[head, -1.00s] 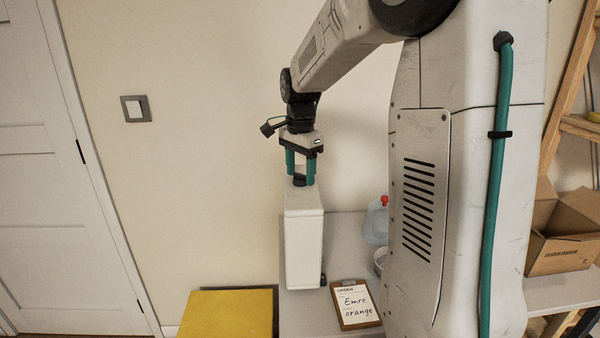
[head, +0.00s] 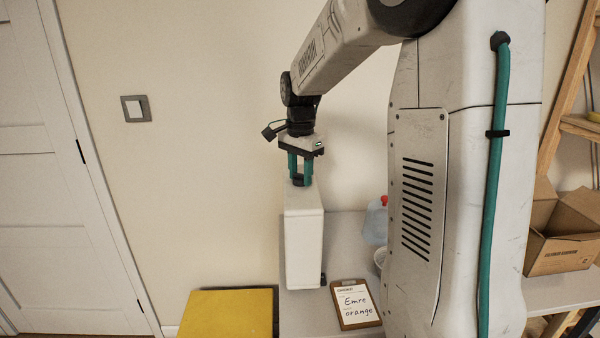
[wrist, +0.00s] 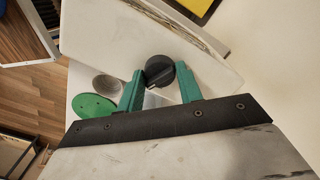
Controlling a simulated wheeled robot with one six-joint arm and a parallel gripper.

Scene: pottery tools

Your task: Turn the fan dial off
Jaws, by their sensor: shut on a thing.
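The fan dial is a round black knob (wrist: 159,72) on top of a white box-shaped fan housing (head: 303,238). In the head view the dial (head: 298,181) is mostly covered by the fingers. My gripper (head: 300,170) points down over the top of the housing. In the wrist view its two green fingers (wrist: 160,85) stand on either side of the dial, shut on it. The dial shows a ridge with a pale mark on its side. I cannot read any markings for its setting.
The housing stands on a grey table (head: 345,230). A clipboard (head: 355,304) with handwriting lies in front of it, and a jug with a red cap (head: 376,220) stands to the right. A yellow surface (head: 226,313) is at lower left. A cardboard box (head: 563,235) sits far right.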

